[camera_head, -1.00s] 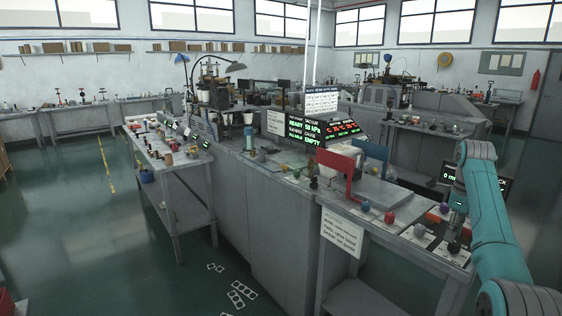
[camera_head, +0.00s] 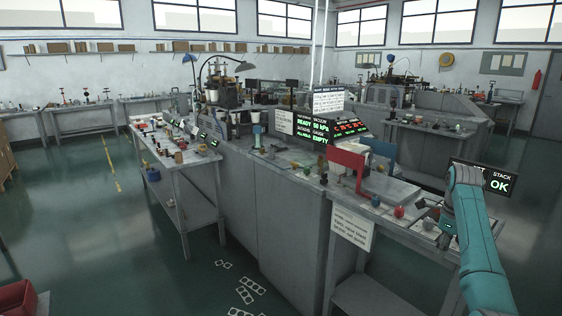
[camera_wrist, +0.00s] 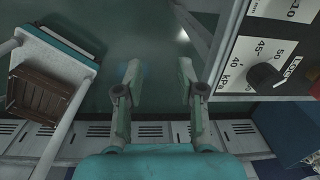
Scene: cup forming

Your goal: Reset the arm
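My gripper (camera_wrist: 160,85) shows in the wrist view with its two fingers wide apart and nothing between them. It hangs over the dark green floor. In the head view my teal arm reaches up from the lower right, beside the right end of the workbench (camera_head: 392,230).
A black knob (camera_wrist: 264,76) on a dial panel is at the right of the wrist view. A wooden crate (camera_wrist: 38,88) is at the left. A red bin (camera_head: 16,298) is at the lower left.

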